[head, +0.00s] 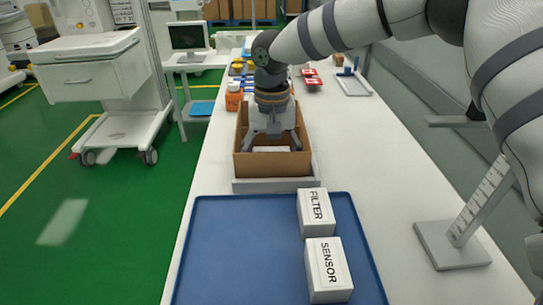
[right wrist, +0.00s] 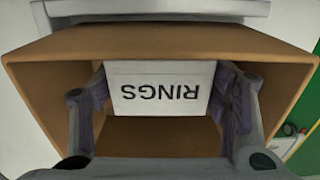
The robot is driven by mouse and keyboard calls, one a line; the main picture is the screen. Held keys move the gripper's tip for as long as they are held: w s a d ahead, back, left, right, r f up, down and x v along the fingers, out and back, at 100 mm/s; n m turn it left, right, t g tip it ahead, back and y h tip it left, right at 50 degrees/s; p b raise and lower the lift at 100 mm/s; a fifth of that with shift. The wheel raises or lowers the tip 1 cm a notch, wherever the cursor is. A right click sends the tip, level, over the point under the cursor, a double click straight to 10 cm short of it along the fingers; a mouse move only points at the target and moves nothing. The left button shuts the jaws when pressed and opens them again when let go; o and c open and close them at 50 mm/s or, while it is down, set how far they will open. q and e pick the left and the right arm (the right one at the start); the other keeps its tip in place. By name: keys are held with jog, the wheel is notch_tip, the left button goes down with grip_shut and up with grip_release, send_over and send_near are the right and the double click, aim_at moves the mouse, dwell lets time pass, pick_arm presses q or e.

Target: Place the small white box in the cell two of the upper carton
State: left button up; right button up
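The small white box, printed RINGS (right wrist: 160,88), is between the fingers of my right gripper (right wrist: 160,92), with the pads against its two sides. In the head view my right gripper (head: 272,138) reaches down into the open brown carton (head: 272,165), and a strip of the white box (head: 271,149) shows between the fingers. The carton walls (right wrist: 160,42) surround the box in the right wrist view. Cell dividers or cell marks cannot be made out. Whether the box touches the carton floor cannot be told. My left gripper is not in view.
A blue tray (head: 240,250) in front holds white boxes marked FILTER (head: 316,212) and SENSOR (head: 328,270). A grey stand (head: 452,243) is at right. The white table is clear right of the carton.

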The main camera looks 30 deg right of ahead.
notch_tip(320, 180, up, 12)
jog(key=shift+r, duration=0.25)
dwell(0.4)
jog(key=shift+f, duration=0.1)
